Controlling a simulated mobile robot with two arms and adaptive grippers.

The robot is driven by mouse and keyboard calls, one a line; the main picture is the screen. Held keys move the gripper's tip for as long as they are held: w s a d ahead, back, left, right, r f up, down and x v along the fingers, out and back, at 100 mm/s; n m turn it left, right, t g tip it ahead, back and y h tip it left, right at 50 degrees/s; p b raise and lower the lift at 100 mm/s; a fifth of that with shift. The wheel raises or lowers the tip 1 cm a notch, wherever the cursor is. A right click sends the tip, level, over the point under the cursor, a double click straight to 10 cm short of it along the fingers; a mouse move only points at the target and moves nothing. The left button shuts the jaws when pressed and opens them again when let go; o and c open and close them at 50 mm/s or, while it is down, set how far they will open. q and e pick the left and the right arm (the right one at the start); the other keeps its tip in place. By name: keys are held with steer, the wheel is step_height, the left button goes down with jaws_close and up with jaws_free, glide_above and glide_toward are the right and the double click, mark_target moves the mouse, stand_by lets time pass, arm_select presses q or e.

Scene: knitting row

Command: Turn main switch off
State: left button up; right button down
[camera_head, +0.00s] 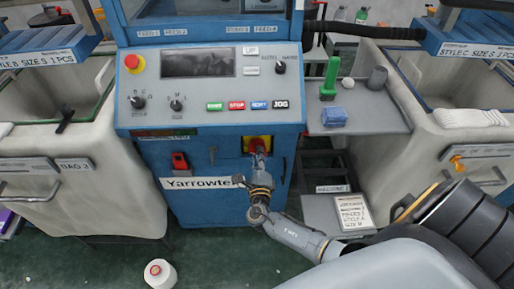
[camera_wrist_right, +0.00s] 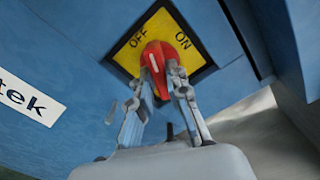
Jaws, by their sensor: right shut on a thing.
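The main switch is a red knob (camera_wrist_right: 153,54) on a yellow plate (camera_wrist_right: 128,57) marked OFF and ON, on the blue front of the machine. In the head view the yellow plate (camera_head: 248,143) shows below the control panel, partly hidden by my right gripper (camera_head: 258,152). In the right wrist view my right gripper (camera_wrist_right: 164,76) is shut on the red knob, one finger on each side. The knob's upper end lies between the two words; its exact setting is hard to tell. My left gripper is not in view.
The control panel (camera_head: 213,112) above has a red emergency button (camera_head: 133,63), dials and push buttons. A side shelf (camera_head: 385,118) at right holds a green item (camera_head: 330,78) and a blue block (camera_head: 334,117). Grey bins flank the machine. A white yarn cone (camera_head: 159,274) stands on the floor.

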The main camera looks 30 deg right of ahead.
stand_by(0.4)
steer(key=shift+r+n+p, duration=0.1)
steer(key=shift+n+p, duration=1.15)
steer(key=shift+n, duration=0.15)
steer(key=shift+n+p, duration=0.65)
steer(key=shift+n, duration=0.25)
steer(key=c, duration=1.6)
jaws_free()
steer(key=shift+o, duration=0.2)
steer(key=shift+a, duration=0.1)
